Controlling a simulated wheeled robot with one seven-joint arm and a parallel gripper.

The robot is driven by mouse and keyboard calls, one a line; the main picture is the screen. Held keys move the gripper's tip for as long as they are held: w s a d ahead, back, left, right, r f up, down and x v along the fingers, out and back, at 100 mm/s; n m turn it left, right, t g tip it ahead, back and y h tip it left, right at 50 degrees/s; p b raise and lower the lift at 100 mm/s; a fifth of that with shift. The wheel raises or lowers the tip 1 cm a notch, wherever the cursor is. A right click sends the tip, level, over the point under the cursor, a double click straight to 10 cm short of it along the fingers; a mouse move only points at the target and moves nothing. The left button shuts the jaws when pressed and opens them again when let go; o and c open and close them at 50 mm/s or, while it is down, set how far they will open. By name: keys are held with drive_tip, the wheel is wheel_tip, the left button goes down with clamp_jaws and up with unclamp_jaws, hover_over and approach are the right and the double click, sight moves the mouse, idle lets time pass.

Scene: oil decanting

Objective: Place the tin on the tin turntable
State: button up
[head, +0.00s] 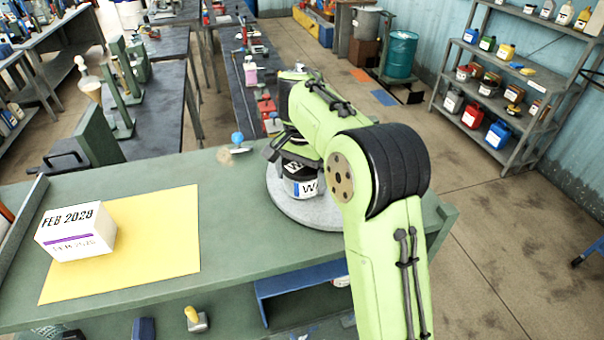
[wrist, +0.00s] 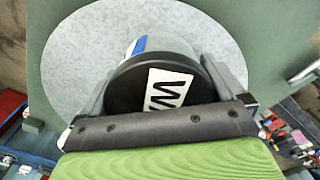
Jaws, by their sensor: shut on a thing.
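The tin (head: 301,186) is a short cylinder with a dark lid and a white label marked W. In the wrist view its dark lid (wrist: 130,92) with a white W label lies between the two fingers. My gripper (wrist: 155,88) is shut on the tin from above. The tin turntable (head: 286,208) is a round grey disc at the right end of the green bench. In the wrist view the disc (wrist: 75,60) spreads behind the tin on all visible sides. The tin is over the disc; I cannot tell whether its base touches it. My arm hides part of the disc.
A white box marked FEB 2029 (head: 75,232) stands on a yellow mat (head: 160,245) at the left of the green bench (head: 240,270). The bench between mat and disc is clear.

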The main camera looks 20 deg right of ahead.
drive_tip(key=shift+f, duration=0.4)
drive_tip(key=o, duration=1.1)
wheel_tip(320, 180, up, 15)
drive_tip(key=p, duration=0.2)
drive_tip(key=s+d+n+t+b, duration=0.2)
drive_tip(key=s+b, duration=0.2)
drive_tip(key=s, duration=0.3)
drive_tip(key=s+a+f+n+t+b, duration=0.2)
drive_tip(key=s+f+n+b, duration=0.3)
drive_tip(key=s+f, duration=1.3)
drive_tip(key=s+n+t, duration=0.1)
drive_tip(key=s+n, duration=0.1)
drive_tip(key=s, duration=0.1)
drive_tip(key=shift+t, duration=0.3)
